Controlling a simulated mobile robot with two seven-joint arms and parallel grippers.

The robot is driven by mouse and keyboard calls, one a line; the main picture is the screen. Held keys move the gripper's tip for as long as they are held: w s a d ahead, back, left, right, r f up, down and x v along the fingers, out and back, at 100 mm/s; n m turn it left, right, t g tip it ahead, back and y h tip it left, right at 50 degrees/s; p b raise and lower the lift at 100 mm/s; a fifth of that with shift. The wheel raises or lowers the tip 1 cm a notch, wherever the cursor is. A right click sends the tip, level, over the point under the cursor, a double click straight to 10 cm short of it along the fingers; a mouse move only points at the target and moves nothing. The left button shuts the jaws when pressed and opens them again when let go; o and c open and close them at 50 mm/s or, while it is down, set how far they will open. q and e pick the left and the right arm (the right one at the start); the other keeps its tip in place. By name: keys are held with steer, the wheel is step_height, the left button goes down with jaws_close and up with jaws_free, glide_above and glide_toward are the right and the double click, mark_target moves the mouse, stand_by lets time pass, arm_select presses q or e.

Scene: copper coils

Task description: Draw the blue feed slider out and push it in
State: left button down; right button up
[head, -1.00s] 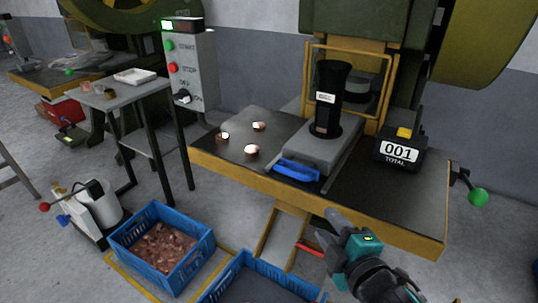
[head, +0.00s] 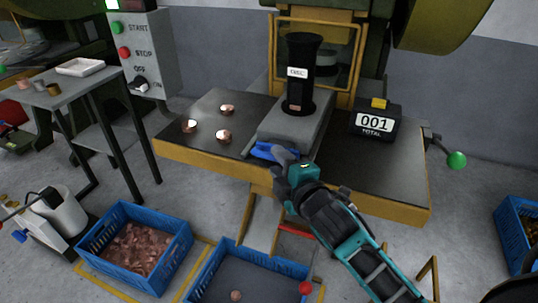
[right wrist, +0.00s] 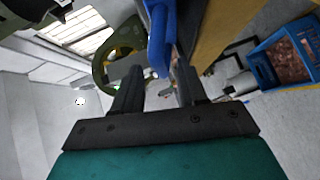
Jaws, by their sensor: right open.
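The blue feed slider handle (head: 268,151) sits at the front of the grey feed block (head: 292,130) on the press table, below the black tube (head: 302,75). My right gripper (head: 284,160) is at the handle's right end and hides part of it. In the right wrist view the blue handle (right wrist: 160,35) lies between and ahead of the two open fingertips of my gripper (right wrist: 158,80). I cannot tell whether the fingers touch it. My left gripper is in neither view.
Several copper pieces lie on the table left of the block, one of them a coil (head: 223,136). A counter (head: 375,121) reading 001 stands on the right. Blue crates (head: 120,285) are on the floor in front. A green-knobbed lever (head: 456,160) juts out right.

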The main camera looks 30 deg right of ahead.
mark_target(270, 154)
steer(key=shift+w+d+f+b, duration=0.1)
steer(key=shift+w+f+b, duration=0.15)
steer(key=shift+w, duration=1.1)
steer(key=shift+w+f+b, duration=0.15)
steer(key=shift+w+b, duration=0.1)
steer(key=shift+w, duration=1.1)
jaws_close()
steer(key=shift+r, duration=0.1)
